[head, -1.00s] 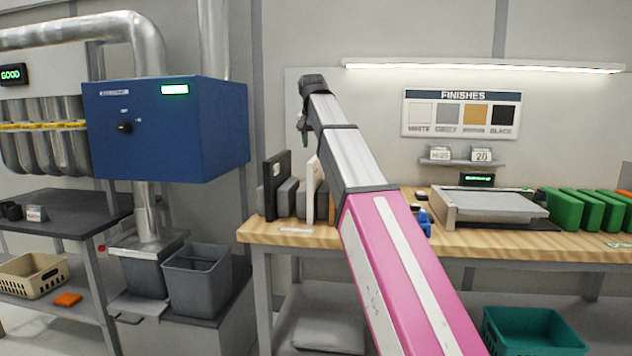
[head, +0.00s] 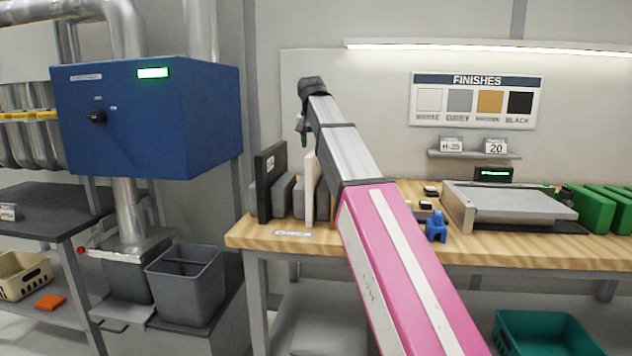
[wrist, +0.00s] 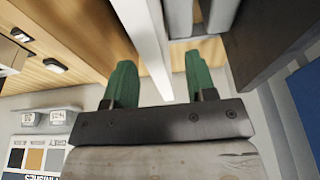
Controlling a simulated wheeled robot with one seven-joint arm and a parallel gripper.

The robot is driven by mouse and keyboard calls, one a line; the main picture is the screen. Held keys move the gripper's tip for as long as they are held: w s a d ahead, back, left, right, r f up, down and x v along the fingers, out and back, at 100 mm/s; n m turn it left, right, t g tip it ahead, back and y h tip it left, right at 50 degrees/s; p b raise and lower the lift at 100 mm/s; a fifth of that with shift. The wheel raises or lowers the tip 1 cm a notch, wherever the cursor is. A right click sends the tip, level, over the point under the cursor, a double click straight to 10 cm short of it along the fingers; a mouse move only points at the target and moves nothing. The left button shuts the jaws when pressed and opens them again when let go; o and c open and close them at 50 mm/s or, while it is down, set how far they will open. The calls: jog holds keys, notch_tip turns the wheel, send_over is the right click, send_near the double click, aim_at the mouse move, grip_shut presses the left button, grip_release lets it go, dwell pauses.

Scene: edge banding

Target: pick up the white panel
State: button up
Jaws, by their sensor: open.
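The white panel (head: 309,190) stands upright on edge at the left end of the wooden bench, among grey and black panels. My gripper (head: 303,130) is in the air above the panel's top edge in the head view. In the wrist view, my gripper's (wrist: 160,80) two green fingers are apart. The white panel (wrist: 147,35) shows as a pale strip in the gap between them, with clear space to each finger. I cannot tell if the fingertips reach below its top edge.
A black panel (head: 265,185) and grey panels (head: 284,196) stand close beside the white one. A blue object (head: 436,226) and a grey-topped machine (head: 510,202) are farther right on the bench. A blue control box (head: 145,115) hangs at the left.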

jog(key=x, duration=0.5)
jog(key=shift+d+f, duration=0.3)
jog(key=shift+d, duration=0.05)
grip_shut()
jog(key=shift+r, duration=0.1)
dwell(1.1)
